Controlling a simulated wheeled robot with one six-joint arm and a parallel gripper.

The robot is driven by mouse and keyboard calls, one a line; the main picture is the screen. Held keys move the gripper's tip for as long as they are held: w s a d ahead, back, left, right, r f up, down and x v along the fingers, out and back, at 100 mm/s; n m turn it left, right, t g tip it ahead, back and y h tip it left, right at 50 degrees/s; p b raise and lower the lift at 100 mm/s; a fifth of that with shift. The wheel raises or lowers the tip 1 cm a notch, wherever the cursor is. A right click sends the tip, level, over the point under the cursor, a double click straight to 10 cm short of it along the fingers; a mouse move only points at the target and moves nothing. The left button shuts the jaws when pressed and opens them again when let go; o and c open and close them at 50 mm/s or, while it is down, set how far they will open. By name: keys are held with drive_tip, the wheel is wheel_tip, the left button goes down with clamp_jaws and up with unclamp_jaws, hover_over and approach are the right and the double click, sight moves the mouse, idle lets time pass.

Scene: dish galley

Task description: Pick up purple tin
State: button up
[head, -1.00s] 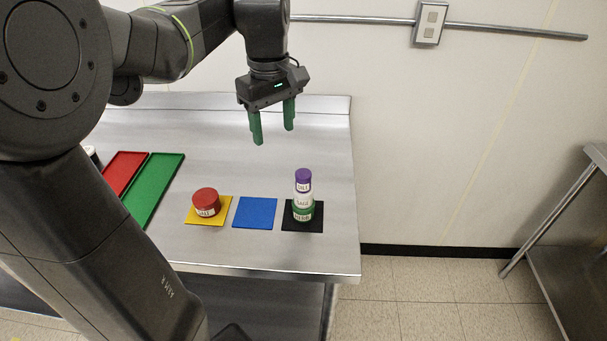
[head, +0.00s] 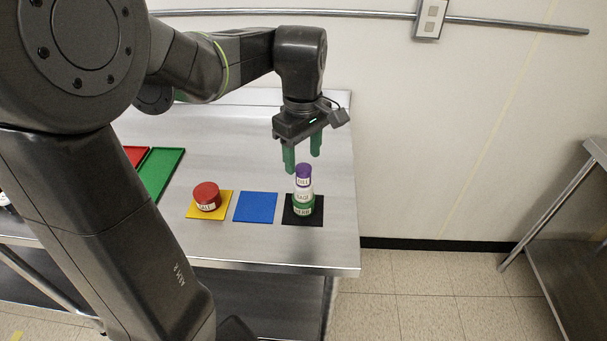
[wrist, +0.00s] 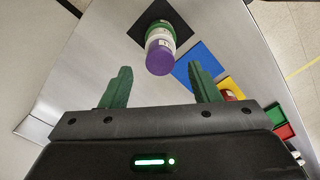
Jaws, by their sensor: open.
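The purple tin (head: 303,172) is the top of a stack on the black mat (head: 290,219). Under it are a white tin (head: 303,194) and a green tin (head: 303,208). In the wrist view the purple tin (wrist: 160,58) shows its top, ahead of and between the green fingers. My gripper (head: 303,162) is open and empty. In the head view its fingertips are close to the purple tin's height in the picture; the wrist view shows them apart from the tin.
A red tin (head: 206,196) stands on the yellow mat (head: 224,213), left of the bare blue mat (head: 256,208). Green (head: 158,177) and red (head: 135,156) trays lie farther left on the steel table (head: 240,247). A wall rail (head: 530,24) runs behind.

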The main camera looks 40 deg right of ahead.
sight(304, 168)
wheel_tip(304, 168, down, 4)
drive_tip(key=shift+s+f, duration=0.1)
drive_tip(key=shift+f, duration=0.1)
drive_tip(key=c, duration=1.1)
drive_tip(key=shift+r, duration=0.1)
